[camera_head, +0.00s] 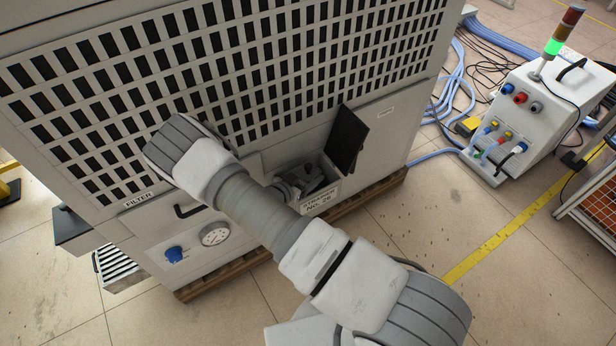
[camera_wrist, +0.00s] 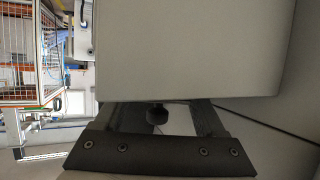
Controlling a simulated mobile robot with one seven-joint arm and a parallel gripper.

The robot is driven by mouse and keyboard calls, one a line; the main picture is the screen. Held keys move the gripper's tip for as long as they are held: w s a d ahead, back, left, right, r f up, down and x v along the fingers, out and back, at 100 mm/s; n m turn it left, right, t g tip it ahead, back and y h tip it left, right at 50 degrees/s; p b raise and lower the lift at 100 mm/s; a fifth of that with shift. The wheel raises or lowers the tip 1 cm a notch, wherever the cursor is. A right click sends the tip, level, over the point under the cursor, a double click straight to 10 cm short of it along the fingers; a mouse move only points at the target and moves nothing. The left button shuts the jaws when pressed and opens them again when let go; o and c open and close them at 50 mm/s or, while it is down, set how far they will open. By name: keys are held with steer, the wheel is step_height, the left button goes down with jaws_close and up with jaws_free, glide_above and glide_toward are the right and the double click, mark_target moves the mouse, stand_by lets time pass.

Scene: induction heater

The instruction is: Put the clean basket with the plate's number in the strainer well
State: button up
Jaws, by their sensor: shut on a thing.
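The strainer well (camera_head: 325,178) is a recess low in the front of the big grey cabinet. Its dark lid (camera_head: 347,140) stands open. The plate (camera_head: 318,200) below it reads "STRAINER No. 26". My gripper (camera_head: 298,184) is at the well's opening, partly hidden by my arm. In the wrist view its fingers are shut on a small dark knob (camera_wrist: 157,115). I cannot make out a basket below the knob or read a number on it. A broad pale grey surface fills most of that view beyond the fingers.
The cabinet's black handle (camera_head: 188,211), gauge (camera_head: 215,234) and blue knob (camera_head: 174,254) are left of my arm. A metal grated box (camera_head: 122,267) is at lower left. A white unit (camera_head: 535,105) with a lit lamp stands at right, with blue hoses (camera_head: 452,95) beside it.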

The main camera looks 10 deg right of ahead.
steer(key=shift+f+b, duration=0.6)
steer(key=shift+b, duration=0.05)
steer(key=o, duration=1.2)
steer(key=shift+r, duration=0.1)
steer(key=shift+r+p, duration=0.5)
steer(key=shift+p, duration=0.15)
steer(key=p+v, duration=0.2)
steer(key=v, duration=1)
steer(key=shift+p, duration=0.35)
steer(key=shift+s, duration=0.15)
